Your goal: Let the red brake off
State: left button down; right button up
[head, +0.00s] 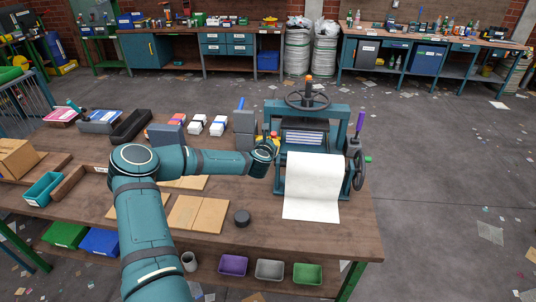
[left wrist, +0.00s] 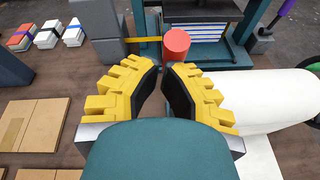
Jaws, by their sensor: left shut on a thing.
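The red brake (left wrist: 177,44) shows as a short red cylinder in the left wrist view, at the left side of the teal press (head: 343,118). My left gripper (head: 269,141) reaches the press's left side from the left in the head view. In the left wrist view, the yellow fingers of this gripper (left wrist: 162,68) come together at the red brake and are shut on it. The exact contact is partly hidden by the fingertips. My right gripper is in neither view.
A white paper sheet (head: 313,180) hangs over the press front. A handwheel (head: 307,97) tops the press, and another wheel (head: 358,170) is on its right. Grey blocks (head: 244,128) stand left of it.

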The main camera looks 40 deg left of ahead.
pick_arm(q)
jog(key=shift+w+a+r+b, duration=0.2)
jog(key=shift+w+a+b, duration=0.2)
jog(key=shift+w, duration=0.3)
jog(key=shift+w+a+r+b, duration=0.25)
jog(key=shift+w+a+b, duration=0.2)
jog(key=shift+w, duration=0.2)
jog(key=shift+w+a+r+b, duration=0.2)
jog(key=shift+w+a+b, duration=0.2)
jog(key=shift+w, duration=0.3)
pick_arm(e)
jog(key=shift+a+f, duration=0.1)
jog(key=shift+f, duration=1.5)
